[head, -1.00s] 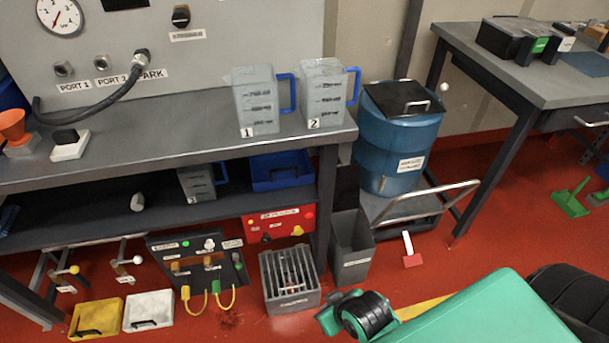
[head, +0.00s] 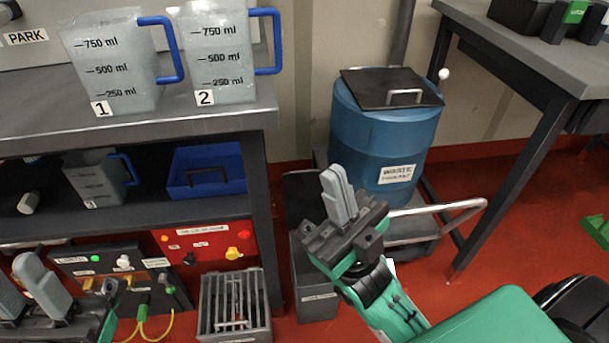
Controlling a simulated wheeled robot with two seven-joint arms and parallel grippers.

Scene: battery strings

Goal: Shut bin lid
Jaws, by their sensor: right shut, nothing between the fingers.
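The grey bin (head: 314,300) stands on the red floor right of the bench leg, with a label on its front. Its black lid (head: 302,192) stands raised, upright at the back of the bin. My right gripper (head: 338,190) is shut and empty, fingers pointing up, in front of the lid's right side in the picture; I cannot tell whether it touches. It hides part of the bin's opening. My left gripper (head: 22,285) is at the lower left, its two grey fingers apart, with nothing seen between them.
A blue waste drum (head: 372,145) with a black handled cover stands on a cart (head: 440,215) right of the bin. The bench (head: 230,118) holds two jugs (head: 112,62). A slotted grey crate (head: 235,310) is on the floor left of the bin.

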